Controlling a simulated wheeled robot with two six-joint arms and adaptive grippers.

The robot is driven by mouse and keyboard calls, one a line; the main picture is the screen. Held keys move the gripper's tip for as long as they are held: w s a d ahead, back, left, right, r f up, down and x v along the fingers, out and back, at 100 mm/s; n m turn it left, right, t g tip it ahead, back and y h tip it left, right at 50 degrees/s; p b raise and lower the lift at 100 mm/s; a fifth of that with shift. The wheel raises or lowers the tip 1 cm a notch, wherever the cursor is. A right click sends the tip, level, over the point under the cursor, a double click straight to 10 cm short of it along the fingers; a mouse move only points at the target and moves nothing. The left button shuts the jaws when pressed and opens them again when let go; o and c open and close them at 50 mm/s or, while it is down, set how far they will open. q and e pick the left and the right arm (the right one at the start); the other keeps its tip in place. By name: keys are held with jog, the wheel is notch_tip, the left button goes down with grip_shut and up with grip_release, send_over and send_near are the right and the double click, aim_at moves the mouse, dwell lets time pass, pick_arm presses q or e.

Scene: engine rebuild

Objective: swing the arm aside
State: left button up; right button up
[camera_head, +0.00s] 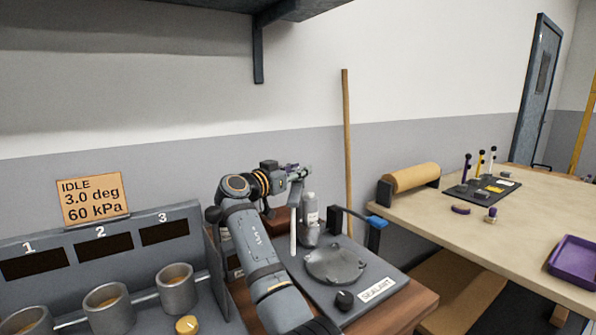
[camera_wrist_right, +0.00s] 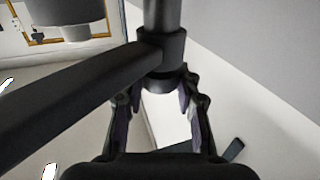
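The sealant station's grey base (camera_head: 310,292) carries a round grey metal part (camera_head: 336,264) and a grey bottle (camera_head: 309,212). A black arm (camera_head: 352,212) with a blue tip (camera_head: 377,221) stands at its right back edge. My right gripper (camera_head: 293,172) is above the station's back left, near the bottle. In the right wrist view, a dark bar (camera_wrist_right: 80,98) meets a collar on a post (camera_wrist_right: 163,42); I cannot tell which station part this is. The right gripper's fingers (camera_wrist_right: 162,108) are apart on either side below the collar; contact is not visible. My left gripper is out of view.
A rack with several metal cylinders (camera_head: 177,288) and an IDLE sign (camera_head: 92,199) stands at left. A wooden pole (camera_head: 347,150) leans behind the station. A table (camera_head: 480,238) at right holds a brown roll (camera_head: 411,177), tools and a purple tray (camera_head: 575,262).

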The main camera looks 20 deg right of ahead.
jog(key=o, duration=0.4)
jog(key=shift+d+f, duration=0.1)
jog(key=shift+o, duration=0.2)
notch_tip(320, 180, up, 10)
jog(key=shift+r, duration=0.1)
